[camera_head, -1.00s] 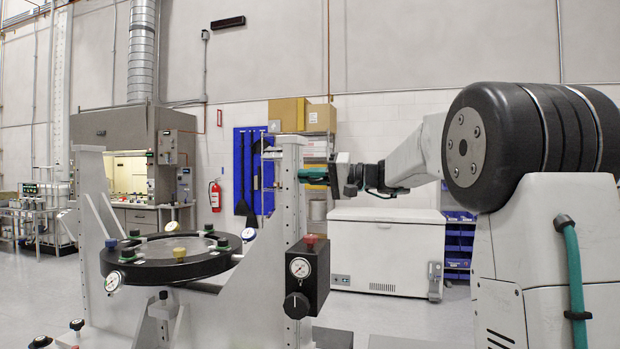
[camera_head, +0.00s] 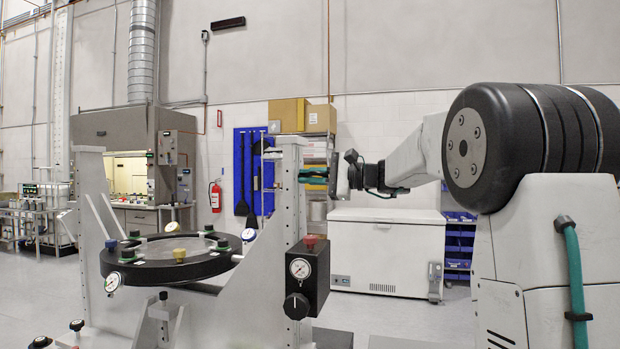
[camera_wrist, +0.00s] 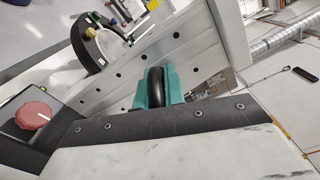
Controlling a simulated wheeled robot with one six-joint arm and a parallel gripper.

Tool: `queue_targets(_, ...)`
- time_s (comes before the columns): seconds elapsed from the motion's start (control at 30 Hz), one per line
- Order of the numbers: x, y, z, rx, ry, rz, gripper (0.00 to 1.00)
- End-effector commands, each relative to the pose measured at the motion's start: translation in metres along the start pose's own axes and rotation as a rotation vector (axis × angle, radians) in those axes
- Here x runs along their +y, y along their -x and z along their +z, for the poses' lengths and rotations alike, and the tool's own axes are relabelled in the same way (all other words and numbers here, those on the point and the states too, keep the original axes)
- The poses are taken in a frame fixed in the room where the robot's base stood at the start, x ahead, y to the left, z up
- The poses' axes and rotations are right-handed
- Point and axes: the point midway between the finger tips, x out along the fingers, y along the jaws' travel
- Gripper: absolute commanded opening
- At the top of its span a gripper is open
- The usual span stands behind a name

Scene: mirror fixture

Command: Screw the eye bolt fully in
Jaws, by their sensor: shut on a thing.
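My gripper (camera_head: 314,174) has teal fingers and is at the right side of the fixture's upright plate (camera_head: 289,200), near its top. In the wrist view the gripper (camera_wrist: 156,74) is shut on the eye bolt (camera_wrist: 155,88), whose black ring shows between the two teal fingers, against the grey fixture face. The bolt's shank and thread are hidden, so how deep it sits cannot be told. In the head view I cannot make out the bolt.
The round black-rimmed mirror mount (camera_head: 130,272) stands left of the upright. A black box with a red knob (camera_head: 309,240) and gauge is fixed below my gripper; its red knob also shows in the wrist view (camera_wrist: 33,116). A white chest (camera_head: 385,240) stands behind.

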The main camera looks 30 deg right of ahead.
Motion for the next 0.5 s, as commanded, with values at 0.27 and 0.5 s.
queue_targets(0.27, 0.0003, -0.0001, -0.0003, -0.001, -0.261, 0.001, 0.00)
queue_targets(0.5, -0.0001, -0.0001, -0.0005, -0.001, -0.490, 0.001, 0.00)
